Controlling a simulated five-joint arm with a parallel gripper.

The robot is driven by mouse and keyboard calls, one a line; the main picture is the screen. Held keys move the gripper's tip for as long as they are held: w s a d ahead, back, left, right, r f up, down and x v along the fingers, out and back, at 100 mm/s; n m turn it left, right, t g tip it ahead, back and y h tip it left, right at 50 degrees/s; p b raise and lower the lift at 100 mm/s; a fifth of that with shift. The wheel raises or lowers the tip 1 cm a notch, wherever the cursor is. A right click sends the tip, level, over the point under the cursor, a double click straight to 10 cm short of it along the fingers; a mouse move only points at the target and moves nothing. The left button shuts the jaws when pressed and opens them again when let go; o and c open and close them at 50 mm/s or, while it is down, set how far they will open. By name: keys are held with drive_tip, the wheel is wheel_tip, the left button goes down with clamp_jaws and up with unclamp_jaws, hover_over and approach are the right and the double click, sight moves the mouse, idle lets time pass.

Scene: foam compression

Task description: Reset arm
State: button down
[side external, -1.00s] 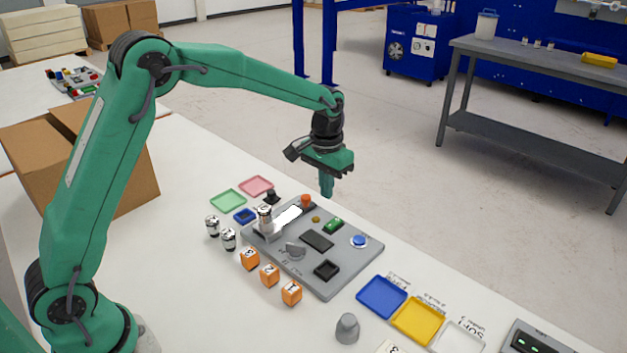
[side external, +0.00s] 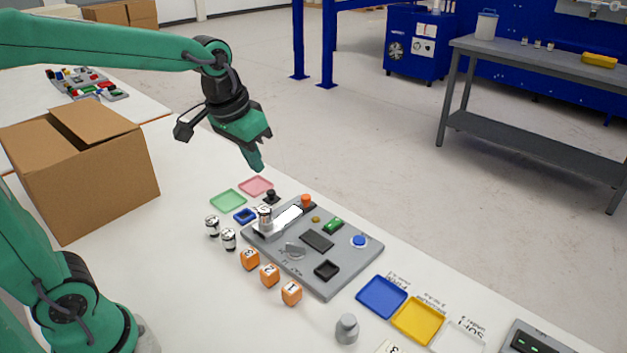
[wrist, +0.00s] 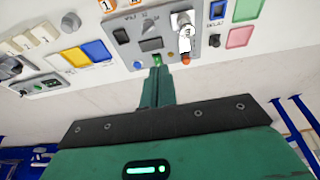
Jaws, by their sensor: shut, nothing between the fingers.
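My gripper (side external: 256,165) is shut and empty. In the side view it hangs in the air beyond the back left of the grey test panel (side external: 335,282), apart from everything. In the wrist view its closed fingers (wrist: 158,76) point towards the panel, overlapping its edge in the picture. A metal weight (side external: 265,217) stands on the panel's left part, by a white strip (side external: 289,217). Two more weights stand left of the panel, one of them in front (side external: 229,239). Three orange cubes, including the middle one (side external: 270,275), sit along its front edge.
Pink (side external: 257,187) and green (side external: 228,200) trays lie behind left. Blue (side external: 382,297) and yellow (side external: 418,322) trays lie front right. A grey knobbed piece (side external: 347,329) stands on the table. An open cardboard box (side external: 90,180) is at left. Air around my gripper is clear.

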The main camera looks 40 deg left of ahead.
drive_tip(key=s+a+f+t, duration=0.1)
drive_tip(key=s+t, duration=0.1)
drive_tip(key=s, duration=1.1)
drive_tip(key=shift+a, duration=0.2)
drive_tip(key=w+d+r+n+g, duration=0.15)
drive_tip(key=w+n, duration=0.25)
drive_tip(key=w, duration=0.4)
drive_tip(key=w+r+n+g, duration=0.1)
drive_tip(key=w+r+n, duration=0.1)
drive_tip(key=w+n, duration=0.5)
drive_tip(key=w+d+f+n+g, duration=0.1)
drive_tip(key=w+d+f+n, duration=0.1)
drive_tip(key=w+f, duration=0.3)
drive_tip(key=w+d+f+n+g, duration=0.1)
drive_tip(key=w+f+n, duration=0.4)
drive_tip(key=w, duration=0.8)
drive_tip(key=shift+d+f+g, duration=0.25)
drive_tip(key=shift+d+g, duration=0.15)
drive_tip(key=shift+g, duration=0.05)
